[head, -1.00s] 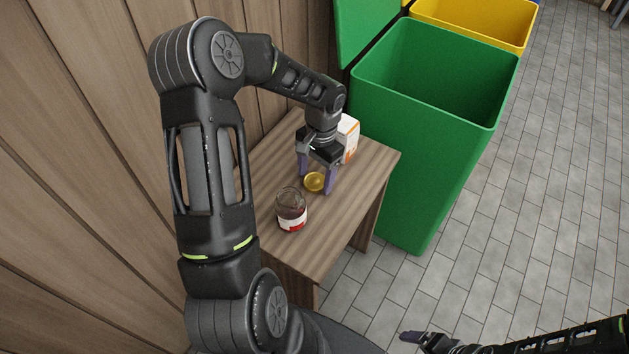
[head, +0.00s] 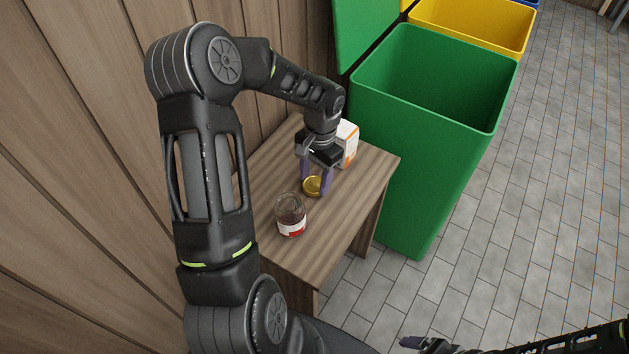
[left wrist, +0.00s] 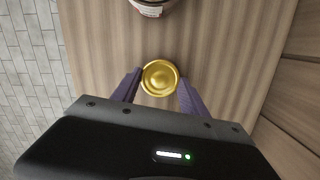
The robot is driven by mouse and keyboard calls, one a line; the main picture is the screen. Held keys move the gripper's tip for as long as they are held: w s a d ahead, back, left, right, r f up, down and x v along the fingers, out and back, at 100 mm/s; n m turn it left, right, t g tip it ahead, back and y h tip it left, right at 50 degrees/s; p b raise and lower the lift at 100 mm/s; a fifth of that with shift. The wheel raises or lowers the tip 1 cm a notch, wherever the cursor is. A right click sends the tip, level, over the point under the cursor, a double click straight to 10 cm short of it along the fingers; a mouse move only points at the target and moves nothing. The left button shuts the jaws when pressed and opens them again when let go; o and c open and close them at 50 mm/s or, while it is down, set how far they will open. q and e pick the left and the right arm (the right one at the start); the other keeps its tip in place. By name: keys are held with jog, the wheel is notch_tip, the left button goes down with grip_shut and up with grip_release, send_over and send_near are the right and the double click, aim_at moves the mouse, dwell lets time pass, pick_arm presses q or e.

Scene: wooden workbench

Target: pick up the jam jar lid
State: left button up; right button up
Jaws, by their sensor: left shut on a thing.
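The gold jam jar lid (head: 312,186) lies on the small wooden bench, between the purple fingers of my left gripper (head: 315,181). In the left wrist view the round lid (left wrist: 160,78) sits between the fingertips of the gripper (left wrist: 160,88), with a finger against each side. The gripper points down and is shut on the lid. The glass jam jar (head: 291,215) with dark red contents and a white and red label stands open just in front of the lid. My right gripper (head: 425,343) is at the bottom edge, away from the bench; its fingers are not clear.
A white and orange carton (head: 348,143) stands behind the left gripper on the bench (head: 330,235). A green bin (head: 425,150) with its lid up stands right of the bench, a yellow bin (head: 475,25) behind it. A wooden wall runs along the left.

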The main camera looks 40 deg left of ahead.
aim_at(316, 183)
pick_arm(q)
notch_tip(316, 183, up, 9)
dwell(0.3)
jog(key=shift+d+r, duration=0.1)
dwell(0.4)
jog(key=w+d+r, duration=0.1)
jog(key=w+d, duration=0.3)
jog(key=d, duration=0.4)
jog(key=w+d+r+n, duration=0.1)
jog(key=w+d, duration=0.3)
jog(key=d, duration=0.5)
jog(key=shift+w+r, duration=0.35)
jog(key=shift+w, duration=0.05)
